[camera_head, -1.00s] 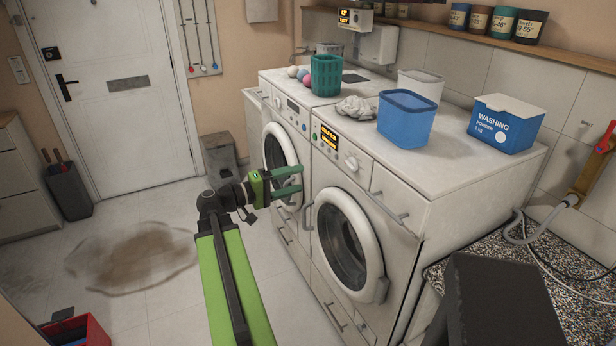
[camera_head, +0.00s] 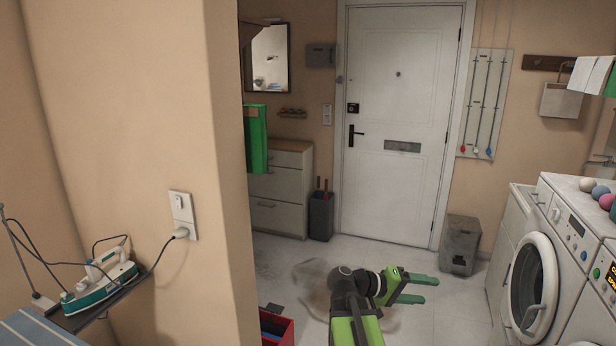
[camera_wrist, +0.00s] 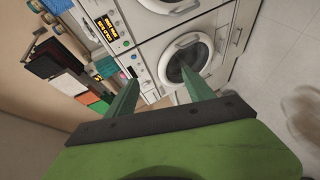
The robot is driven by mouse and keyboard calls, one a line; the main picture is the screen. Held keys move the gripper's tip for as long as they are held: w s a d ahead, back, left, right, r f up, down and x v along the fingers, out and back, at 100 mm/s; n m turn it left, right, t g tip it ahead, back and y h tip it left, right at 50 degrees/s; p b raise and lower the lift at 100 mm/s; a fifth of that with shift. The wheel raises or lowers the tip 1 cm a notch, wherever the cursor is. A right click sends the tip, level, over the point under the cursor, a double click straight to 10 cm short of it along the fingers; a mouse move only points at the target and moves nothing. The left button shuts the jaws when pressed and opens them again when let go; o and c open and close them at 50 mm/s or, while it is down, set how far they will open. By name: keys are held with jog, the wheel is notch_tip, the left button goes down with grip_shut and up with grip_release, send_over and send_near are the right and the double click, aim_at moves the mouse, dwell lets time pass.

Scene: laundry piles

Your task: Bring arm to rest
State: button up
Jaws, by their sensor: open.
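My gripper (camera_head: 418,288) is at the bottom centre-right of the head view, low over the tiled floor and pointing right towards the washing machines. Its two green fingers are apart with nothing between them. In the wrist view the fingers (camera_wrist: 160,97) also stand apart and empty, with the machine fronts beyond them. My green arm reaches up from the bottom edge of the head view.
Washing machines (camera_head: 533,283) stand at the right. A red crate (camera_head: 284,332) is on the floor left of my arm. A wall corner (camera_head: 215,150) and an iron (camera_head: 98,277) are at the left. A grey bin (camera_head: 460,246) stands near the white door (camera_head: 400,130). Floor between is clear apart from a stain.

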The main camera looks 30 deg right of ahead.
jog(key=w+a+f+n+t+y, duration=0.25)
jog(key=w+a+f, duration=0.25)
jog(key=a, duration=0.5)
jog(key=w+a+f+n+t+y, duration=0.1)
jog(key=w+a+f+t+y, duration=0.25)
jog(key=a, duration=0.65)
jog(key=a+f+n+y, duration=0.1)
jog(key=a+f+y, duration=0.2)
jog(key=a, duration=0.8)
jog(key=w+a+f+n+g+y+p, duration=0.1)
jog(key=a+f+y, duration=0.3)
jog(key=a, duration=0.8)
jog(key=shift+w+a+f+y, duration=0.2)
jog(key=shift+f+y, duration=0.1)
jog(key=shift+y, duration=0.3)
